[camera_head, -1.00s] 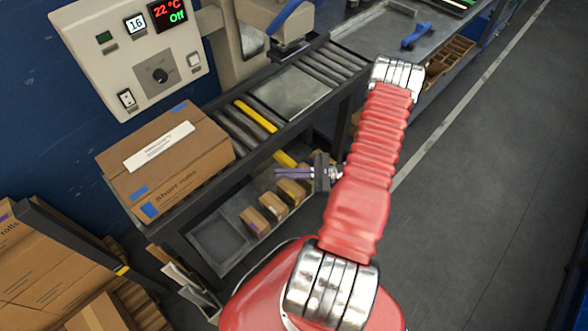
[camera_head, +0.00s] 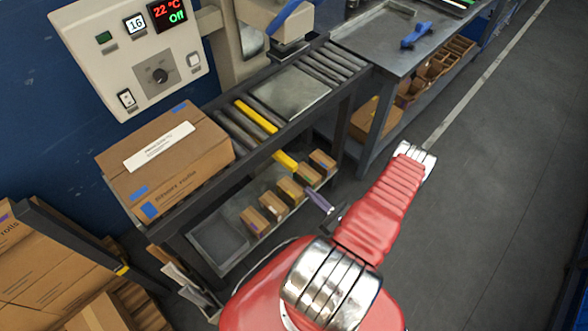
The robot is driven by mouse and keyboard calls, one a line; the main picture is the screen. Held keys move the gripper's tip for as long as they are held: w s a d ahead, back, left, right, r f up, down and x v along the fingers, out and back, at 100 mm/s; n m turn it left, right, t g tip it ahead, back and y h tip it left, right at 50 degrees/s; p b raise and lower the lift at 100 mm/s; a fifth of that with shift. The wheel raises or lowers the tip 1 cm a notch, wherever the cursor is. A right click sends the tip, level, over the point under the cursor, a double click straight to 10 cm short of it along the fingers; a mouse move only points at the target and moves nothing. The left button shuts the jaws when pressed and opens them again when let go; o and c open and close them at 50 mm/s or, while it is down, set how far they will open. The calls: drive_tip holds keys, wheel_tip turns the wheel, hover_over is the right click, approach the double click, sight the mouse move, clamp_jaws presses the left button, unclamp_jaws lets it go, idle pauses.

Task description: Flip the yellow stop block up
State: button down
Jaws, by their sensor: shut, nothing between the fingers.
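A yellow block (camera_head: 285,160) sits at the front side rail of the roller conveyor (camera_head: 232,133), angled down outside the rail, below the roller tops. In line with it, a yellow bar (camera_head: 257,116) lies among the rollers; I cannot tell whether the two are joined. My gripper (camera_head: 317,200) shows small, with purple fingers shut and empty. In the picture it is to the lower right of the yellow block and apart from it. My red arm hides part of the gripper's base.
A cardboard box (camera_head: 170,160) rests on the conveyor's left end. Several small boxes (camera_head: 290,191) stand on the shelf below. A control panel (camera_head: 135,55) is behind. A steel table (camera_head: 385,42) with a blue tool (camera_head: 417,34) stands right. Open floor lies further right.

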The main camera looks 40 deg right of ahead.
sight(293, 169)
drive_tip(key=shift+s+d+f+h, duration=0.1)
drive_tip(key=shift+s+f+h, duration=0.05)
drive_tip(key=shift+f+h, duration=0.15)
drive_tip(key=shift+r, duration=0.1)
drive_tip(key=shift+w+r, duration=1.05)
drive_tip(key=shift+w, duration=0.55)
drive_tip(key=shift+w+r, duration=1.1)
drive_tip(key=shift+w, duration=0.55)
drive_tip(key=shift+w+r, duration=1.05)
drive_tip(key=shift+w, duration=0.55)
